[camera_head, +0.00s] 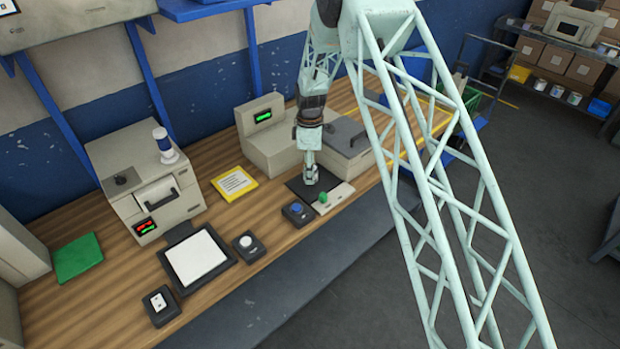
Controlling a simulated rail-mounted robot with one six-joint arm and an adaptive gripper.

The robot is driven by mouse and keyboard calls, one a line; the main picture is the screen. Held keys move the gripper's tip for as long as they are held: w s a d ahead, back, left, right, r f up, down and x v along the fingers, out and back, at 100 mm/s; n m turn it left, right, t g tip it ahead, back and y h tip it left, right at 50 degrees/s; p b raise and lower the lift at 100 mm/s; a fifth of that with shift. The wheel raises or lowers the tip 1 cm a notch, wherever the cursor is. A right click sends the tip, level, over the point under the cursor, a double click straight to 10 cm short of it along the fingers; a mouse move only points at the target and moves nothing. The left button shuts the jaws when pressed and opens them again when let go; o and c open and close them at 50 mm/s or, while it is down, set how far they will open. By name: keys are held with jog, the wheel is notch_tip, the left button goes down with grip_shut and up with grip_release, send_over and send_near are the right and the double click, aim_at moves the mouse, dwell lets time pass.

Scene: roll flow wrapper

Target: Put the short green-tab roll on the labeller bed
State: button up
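I cannot clearly make out the short green-tab roll. A small rounded green item (323,198) sits at the front of the light plate (340,194), just right of and below my gripper; it is too small to tell whether it is a roll's tab or a knob. My gripper (311,180) points down over a dark flat pad (297,186) in front of the grey machine with a green display (262,125). Its fingers are too small to tell open from shut, or whether anything is between them. Which surface is the labeller bed is not clear.
A grey machine (128,172) with a red-green display stands left, an upright white-and-blue cylinder (163,143) on top. Before it lie a dark-framed white plate (197,257) and button boxes (248,246) (297,211). A yellow-edged card (234,184) and green pad (78,257) lie on the bench.

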jog(key=shift+f, duration=1.35)
jog(key=shift+f, duration=0.2)
jog(key=o, duration=1)
jog(key=shift+r+p, duration=0.25)
jog(key=shift+p, duration=0.05)
notch_tip(320, 180, up, 11)
jog(key=shift+r+b, duration=0.1)
jog(key=shift+b, duration=0.65)
jog(key=shift+r, duration=0.3)
jog(key=shift+r, duration=0.15)
